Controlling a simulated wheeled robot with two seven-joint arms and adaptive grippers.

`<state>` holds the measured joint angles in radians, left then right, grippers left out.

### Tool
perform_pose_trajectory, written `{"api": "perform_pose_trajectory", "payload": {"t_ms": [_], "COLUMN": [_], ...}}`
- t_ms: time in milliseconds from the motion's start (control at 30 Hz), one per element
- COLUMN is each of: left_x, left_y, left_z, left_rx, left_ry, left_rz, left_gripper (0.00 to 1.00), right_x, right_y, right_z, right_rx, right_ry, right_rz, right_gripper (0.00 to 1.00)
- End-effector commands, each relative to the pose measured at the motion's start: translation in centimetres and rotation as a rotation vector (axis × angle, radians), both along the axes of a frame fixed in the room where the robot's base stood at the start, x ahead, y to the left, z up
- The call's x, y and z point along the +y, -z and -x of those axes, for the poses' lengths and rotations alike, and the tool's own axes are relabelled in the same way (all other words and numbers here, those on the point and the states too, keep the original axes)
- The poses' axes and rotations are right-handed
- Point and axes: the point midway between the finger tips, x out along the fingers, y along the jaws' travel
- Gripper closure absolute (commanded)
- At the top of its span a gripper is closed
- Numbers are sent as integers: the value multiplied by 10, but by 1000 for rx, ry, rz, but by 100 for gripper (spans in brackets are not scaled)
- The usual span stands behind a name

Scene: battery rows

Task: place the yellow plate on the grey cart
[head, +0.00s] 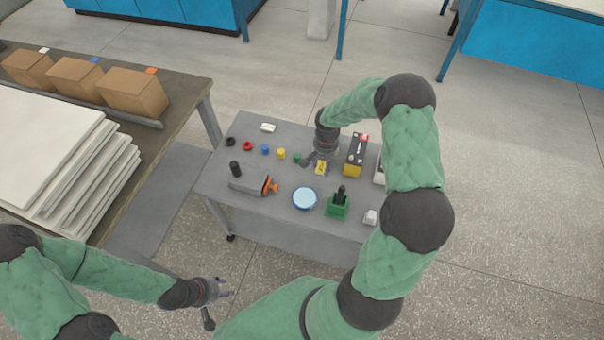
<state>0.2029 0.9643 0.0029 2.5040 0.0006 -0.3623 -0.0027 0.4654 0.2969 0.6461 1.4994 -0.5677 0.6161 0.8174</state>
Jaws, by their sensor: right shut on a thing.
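The grey cart (225,168) stands in the middle of the head view, with several small things on its top. A small yellow plate (320,168) with dark marks is at my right gripper (318,163), over the right half of the cart top. My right gripper points down and is shut on the plate. Whether the plate touches the cart top cannot be told. My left gripper (222,291) is over the floor, in front of the cart and apart from it. Its finger gap is too small to make out.
A yellow-and-black battery (353,160) stands just right of the plate. A blue round dish (304,198), a green holder (338,206) and a grey tool with orange parts (252,182) are nearer. Coloured caps line the back left. A bench (185,105) with boxes and white sheets stands left.

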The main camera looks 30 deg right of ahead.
Motion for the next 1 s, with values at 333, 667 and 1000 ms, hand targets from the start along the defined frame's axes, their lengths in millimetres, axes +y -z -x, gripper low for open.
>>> {"api": "perform_pose_trajectory", "payload": {"t_ms": [333, 667, 1000], "left_x": [0, 0, 0], "left_y": [18, 31, 39], "left_z": [-1, -1, -1], "left_rx": [-2, -2, -2], "left_ry": [-1, -1, -1], "left_rz": [0, 0, 0], "left_gripper": [60, 60, 60], "right_x": [-10, -10, -10], "right_y": [39, 75, 100], "right_z": [1, 0, 0], "right_rx": [-1, -2, -4], "right_ry": [37, 37, 36], "right_rz": [-5, -4, -3], "right_gripper": [75, 75, 75]}}
